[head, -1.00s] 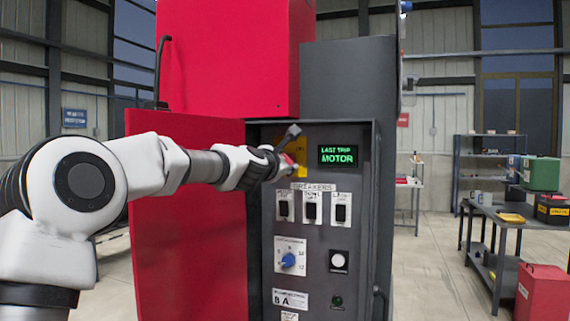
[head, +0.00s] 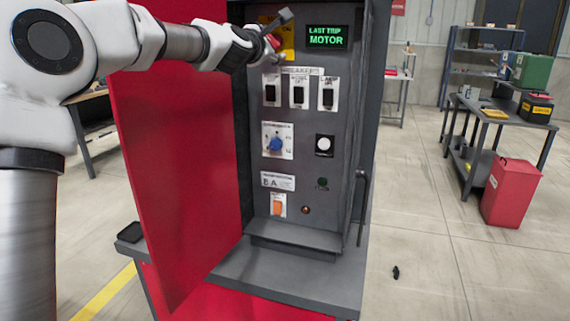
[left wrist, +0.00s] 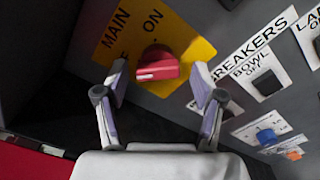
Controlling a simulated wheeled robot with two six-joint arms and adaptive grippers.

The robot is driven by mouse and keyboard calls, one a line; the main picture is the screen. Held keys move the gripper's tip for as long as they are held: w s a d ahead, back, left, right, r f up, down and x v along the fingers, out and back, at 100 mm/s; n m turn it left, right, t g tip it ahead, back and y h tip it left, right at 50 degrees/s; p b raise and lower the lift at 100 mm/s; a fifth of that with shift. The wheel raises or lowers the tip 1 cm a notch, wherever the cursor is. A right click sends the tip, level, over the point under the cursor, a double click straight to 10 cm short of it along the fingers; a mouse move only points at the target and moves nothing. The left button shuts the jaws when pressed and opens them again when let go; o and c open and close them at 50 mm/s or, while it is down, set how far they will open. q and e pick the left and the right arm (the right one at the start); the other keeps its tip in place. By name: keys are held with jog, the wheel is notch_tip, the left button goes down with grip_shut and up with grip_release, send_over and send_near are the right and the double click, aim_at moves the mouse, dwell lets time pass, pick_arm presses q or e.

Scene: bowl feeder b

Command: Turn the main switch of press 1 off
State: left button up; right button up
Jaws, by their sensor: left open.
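The main switch is a red knob (left wrist: 157,68) with a white mark on a yellow plate (left wrist: 190,62) lettered MAIN and ON; further lettering is partly hidden. In the left wrist view the white mark is at the knob's left end. My left gripper (left wrist: 160,84) is open, its fingers on either side of the knob and a little short of it; I cannot tell whether they touch it. In the head view the left gripper (head: 279,38) is at the top left of the grey control panel (head: 335,160) and covers part of the yellow plate. My right gripper is not in view.
The red cabinet door (head: 180,160) stands open left of the panel. Below the plate are breaker switches (head: 299,95), a blue dial (head: 275,144) and an orange switch (head: 279,206). The display (head: 327,37) reads LAST TRIP MOTOR. A small dark object (head: 396,272) lies on the floor.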

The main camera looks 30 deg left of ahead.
pick_arm(q)
jog(key=m+p, duration=0.2)
jog(key=r+m+p, duration=0.1)
jog(key=m+p, duration=0.4)
jog(key=p, duration=0.1)
jog(key=shift+r+m, duration=0.3)
jog(key=shift+r, duration=0.1)
jog(key=m+p, duration=0.8)
jog(key=p, duration=0.2)
jog(key=shift+p, duration=0.35)
jog(key=f+b+v, duration=0.2)
jog(key=b+v, duration=0.3)
jog(key=v, duration=0.3)
jog(key=s+d+f+m+g+h, duration=0.1)
jog(key=d+f, duration=0.4)
jog(key=f, duration=1.1)
jog(key=s+d+f+m+g+h+b, duration=0.1)
jog(key=s+d+f+m+g, duration=0.2)
jog(key=f, duration=1.3)
jog(key=shift+d+m+g+h+b, duration=0.3)
jog(key=shift+d+m+g+h, duration=0.1)
jog(key=shift+d+m+g, duration=0.7)
jog(key=shift+a, duration=0.1)
